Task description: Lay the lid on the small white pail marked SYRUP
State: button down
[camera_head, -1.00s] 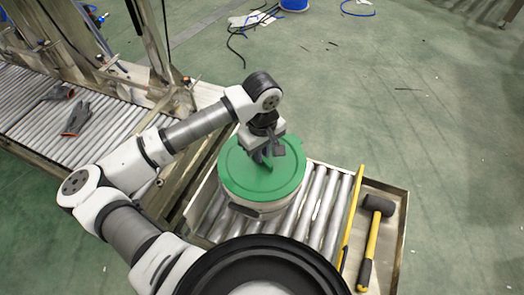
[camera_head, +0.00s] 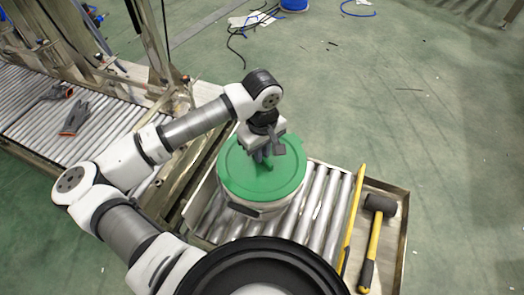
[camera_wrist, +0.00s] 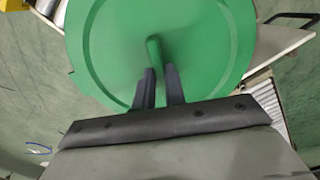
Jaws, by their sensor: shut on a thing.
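The green round lid (camera_head: 246,180) is over the white pail (camera_head: 250,210) on the rollers. Its top also fills much of the wrist view (camera_wrist: 110,50). My gripper (camera_head: 264,158) is above the lid, its fingers shut on the raised green handle at the middle; the wrist view shows the fingers (camera_wrist: 158,85) either side of that handle. The lid covers the pail's mouth from above. I cannot tell whether it touches the rim all round. No SYRUP marking can be read on the pail.
A short roller conveyor (camera_head: 318,205) carries the pail. A yellow bar (camera_head: 352,225) and a mallet (camera_head: 376,225) lie to its right. Open green floor lies beyond.

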jog(key=shift+f+b, duration=0.3)
jog(key=shift+b, duration=0.4)
dwell(0.5)
jog(key=c, duration=0.9)
grip_release()
jog(key=shift+r, duration=0.1)
jog(key=shift+r+p, duration=1.2)
jog(key=shift+r, duration=2.25)
